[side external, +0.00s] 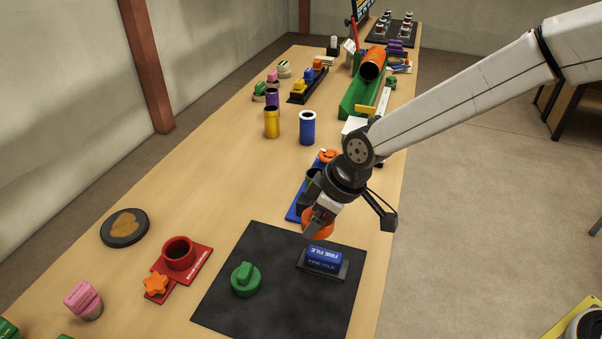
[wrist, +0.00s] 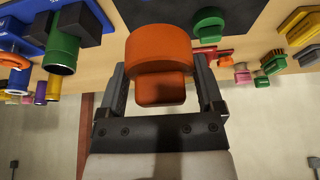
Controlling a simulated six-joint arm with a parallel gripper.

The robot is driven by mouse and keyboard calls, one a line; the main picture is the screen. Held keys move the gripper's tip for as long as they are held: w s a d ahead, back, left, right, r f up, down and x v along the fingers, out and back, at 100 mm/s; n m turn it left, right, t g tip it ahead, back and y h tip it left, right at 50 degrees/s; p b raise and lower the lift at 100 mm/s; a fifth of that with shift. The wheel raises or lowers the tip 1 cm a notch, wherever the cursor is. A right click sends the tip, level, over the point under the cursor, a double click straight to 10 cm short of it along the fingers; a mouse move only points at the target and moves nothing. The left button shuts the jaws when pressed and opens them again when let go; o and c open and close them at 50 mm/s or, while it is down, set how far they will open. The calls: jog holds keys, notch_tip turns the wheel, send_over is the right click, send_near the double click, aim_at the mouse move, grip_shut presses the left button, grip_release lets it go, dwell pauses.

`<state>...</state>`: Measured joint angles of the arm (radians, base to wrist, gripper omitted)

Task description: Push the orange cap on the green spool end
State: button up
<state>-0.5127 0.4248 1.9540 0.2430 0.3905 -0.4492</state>
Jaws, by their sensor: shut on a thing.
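My gripper (side external: 316,212) is shut on the orange cap (side external: 317,226), above the edge of the black mat. In the wrist view the orange cap (wrist: 158,50) is large and round, with its block-shaped grip between the two fingers of my gripper (wrist: 162,88). The green spool end (wrist: 62,52) shows as an open green pipe mouth in the wrist view, left of the cap and apart from it. It stands on a blue base (wrist: 30,12). In the side view the spool is mostly hidden behind my wrist, and the blue base (side external: 293,212) shows beside it.
The black mat (side external: 280,245) holds a green cap (side external: 246,281) and a blue file block (side external: 324,259). A red stand (side external: 179,252) with an orange knob (side external: 156,285) lies left of it. Blue (side external: 307,128) and yellow (side external: 271,122) cylinders stand further back.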

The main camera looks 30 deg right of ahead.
dwell(0.4)
jog(key=shift+w+d+r, duration=0.15)
jog(key=shift+w, duration=0.45)
jog(key=w+d+r, duration=0.2)
jog(key=w+d, duration=0.2)
jog(key=w, duration=0.3)
jog(key=w+d+r, duration=0.2)
jog(key=w+d, duration=0.1)
jog(key=w, duration=0.4)
jog(key=shift+w+d+r, duration=0.3)
jog(key=shift+d+r, duration=0.05)
jog(key=shift+r, duration=0.05)
jog(key=shift+f, duration=0.2)
send_over(316, 170)
jog(key=s+a, duration=0.1)
jog(key=s, duration=0.1)
jog(key=shift+w+f, duration=0.1)
jog(key=shift+f, duration=2.55)
jog(key=shift+f, duration=1.8)
jog(key=o, duration=1)
jog(key=shift+c, duration=0.2)
